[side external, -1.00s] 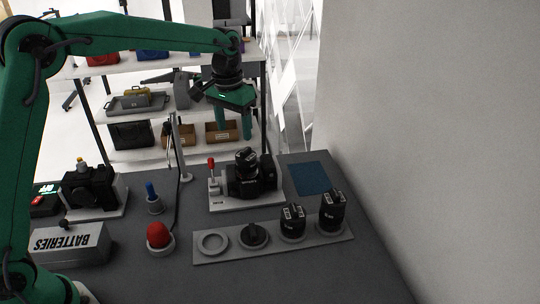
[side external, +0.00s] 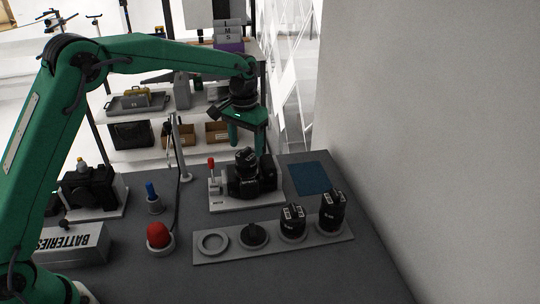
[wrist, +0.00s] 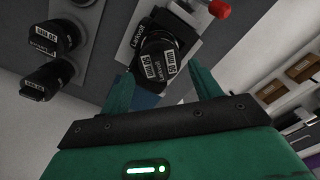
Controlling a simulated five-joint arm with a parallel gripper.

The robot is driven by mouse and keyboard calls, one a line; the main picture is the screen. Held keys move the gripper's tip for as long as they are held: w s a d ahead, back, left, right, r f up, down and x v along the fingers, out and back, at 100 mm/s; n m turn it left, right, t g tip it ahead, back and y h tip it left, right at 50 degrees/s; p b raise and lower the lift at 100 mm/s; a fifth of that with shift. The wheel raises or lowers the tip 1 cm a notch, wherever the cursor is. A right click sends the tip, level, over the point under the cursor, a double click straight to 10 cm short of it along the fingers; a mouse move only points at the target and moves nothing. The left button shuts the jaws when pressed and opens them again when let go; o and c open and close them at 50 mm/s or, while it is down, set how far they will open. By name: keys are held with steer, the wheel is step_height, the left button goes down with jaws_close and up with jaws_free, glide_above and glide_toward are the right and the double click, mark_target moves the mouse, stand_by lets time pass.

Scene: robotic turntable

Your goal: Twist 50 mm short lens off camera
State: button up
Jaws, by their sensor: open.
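The camera (side external: 262,182) is a black body on a grey stand, with a short black lens (side external: 247,156) pointing up from it. In the wrist view the lens (wrist: 160,62) shows white 50 MM labels and lies ahead of my fingertips, roughly between them. My gripper (side external: 248,146) is green, open and empty, with its fingers pointing down just above the lens. In the wrist view its two fingers (wrist: 160,80) are spread wide. I cannot tell whether either finger touches the lens.
A grey rack (side external: 205,259) in front holds an empty ring (side external: 213,242), a black cap (side external: 254,235) and two upright lenses (side external: 292,222). A red-tipped lever (side external: 211,163) stands close left of the camera. A blue mat (side external: 310,179) lies right. A red button (side external: 158,234) is front left.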

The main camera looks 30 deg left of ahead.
mark_target(247, 165)
steer(key=shift+f, duration=2.65)
steer(key=c, duration=0.9)
steer(key=shift+n, duration=1.6)
steer(key=shift+n, duration=0.5)
steer(key=shift+a+n, duration=0.1)
steer(key=shift+n, duration=1)
